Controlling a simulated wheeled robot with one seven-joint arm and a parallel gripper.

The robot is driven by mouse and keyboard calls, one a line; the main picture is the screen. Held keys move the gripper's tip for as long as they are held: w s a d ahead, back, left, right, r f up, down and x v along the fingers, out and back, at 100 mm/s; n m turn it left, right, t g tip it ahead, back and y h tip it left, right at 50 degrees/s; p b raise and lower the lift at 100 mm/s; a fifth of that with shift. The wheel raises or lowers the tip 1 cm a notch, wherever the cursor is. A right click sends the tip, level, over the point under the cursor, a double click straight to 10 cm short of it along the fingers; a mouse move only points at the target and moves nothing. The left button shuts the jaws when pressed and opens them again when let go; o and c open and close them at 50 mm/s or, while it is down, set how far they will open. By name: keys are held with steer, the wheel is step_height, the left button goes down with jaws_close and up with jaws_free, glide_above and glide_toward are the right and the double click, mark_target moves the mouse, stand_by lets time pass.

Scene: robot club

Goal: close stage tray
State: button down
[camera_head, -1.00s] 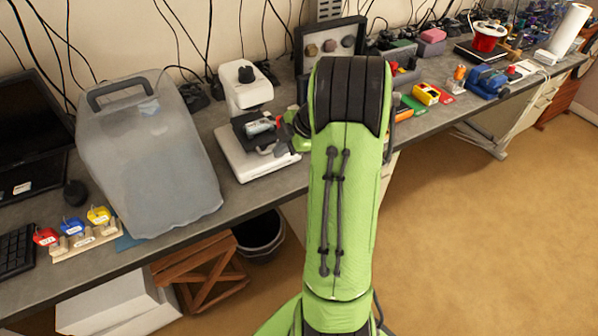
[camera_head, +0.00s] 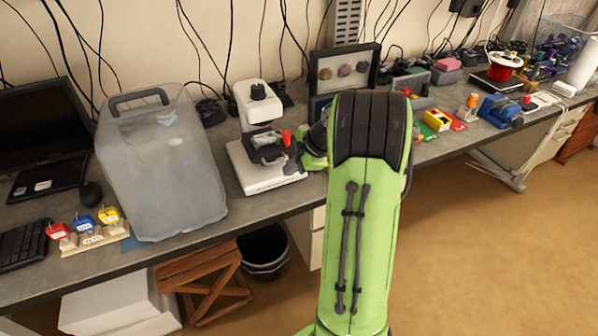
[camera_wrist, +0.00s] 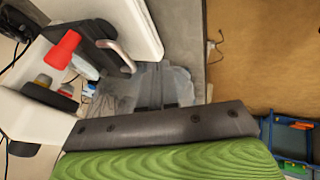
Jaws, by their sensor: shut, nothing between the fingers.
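A white microscope-like device (camera_head: 256,108) stands on the bench left of my arm. My gripper (camera_wrist: 157,75) appears as narrow dark fingers together, empty, just beside the handle with no clear contact. How far the tray is out is unclear.
A large translucent cover (camera_head: 165,170) stands left of the device. A framed display (camera_head: 343,72) is behind my arm. Small tools line the bench to the right. The bench's front edge (camera_head: 250,222) runs below the device, with a bin (camera_head: 263,255) underneath.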

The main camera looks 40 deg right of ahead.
steer(key=p+v, duration=0.1)
steer(key=v, duration=0.8)
steer(key=shift+w+d+r+p, duration=0.15)
steer(key=shift+w+r+p, duration=0.05)
steer(key=shift+p, duration=0.15)
